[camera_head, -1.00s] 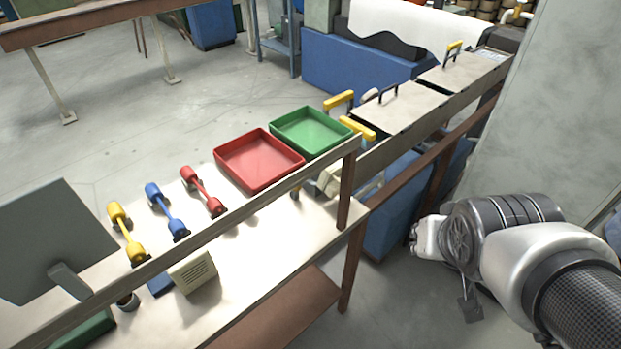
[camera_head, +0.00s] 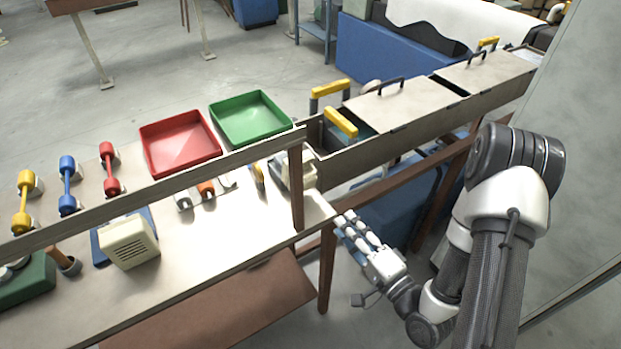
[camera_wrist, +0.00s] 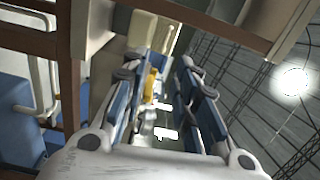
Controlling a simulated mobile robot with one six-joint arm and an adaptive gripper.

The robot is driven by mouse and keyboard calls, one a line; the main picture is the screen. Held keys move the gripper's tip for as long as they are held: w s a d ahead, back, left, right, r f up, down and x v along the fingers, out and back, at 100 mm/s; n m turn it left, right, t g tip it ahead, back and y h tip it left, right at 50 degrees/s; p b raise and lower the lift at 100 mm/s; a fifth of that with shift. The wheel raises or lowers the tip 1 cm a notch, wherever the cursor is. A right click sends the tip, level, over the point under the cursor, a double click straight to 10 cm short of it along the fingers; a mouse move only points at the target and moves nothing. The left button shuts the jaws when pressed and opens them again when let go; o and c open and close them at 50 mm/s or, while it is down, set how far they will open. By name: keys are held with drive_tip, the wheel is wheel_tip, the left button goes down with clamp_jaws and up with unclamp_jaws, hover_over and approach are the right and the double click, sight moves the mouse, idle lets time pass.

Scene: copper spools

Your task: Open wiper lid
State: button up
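A long grey trough runs toward the back right. It has a near flat lid (camera_head: 402,108) with a dark handle (camera_head: 384,84) and a farther flat lid (camera_head: 490,74) with another dark handle (camera_head: 477,55). Both lids lie shut. I cannot tell which of them is the wiper lid. My gripper (camera_head: 352,226) is below and in front of the trough, to the lower left of the near lid and apart from it. In the wrist view its blue-and-white fingers (camera_wrist: 157,78) are spread, with nothing held between them.
Yellow handles (camera_head: 341,122) stand at the trough's open near end. The workbench (camera_head: 205,265) holds a red tray (camera_head: 150,136), a green tray (camera_head: 219,113), coloured spools and a beige box (camera_head: 130,242). A brown bench leg (camera_head: 327,268) stands close left of my gripper. A grey pillar (camera_head: 585,130) is at right.

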drive_tip(key=w+a+r+m+b, duration=0.1)
drive_tip(key=w+a+b, duration=0.5)
drive_tip(key=w, duration=0.8)
drive_tip(key=a, duration=0.3)
drive_tip(key=shift+a+r+t+b, duration=0.2)
drive_tip(key=shift+t+b, duration=0.1)
drive_tip(key=shift+b, duration=0.1)
clamp_jaws()
drive_tip(key=shift+s+f, duration=0.1)
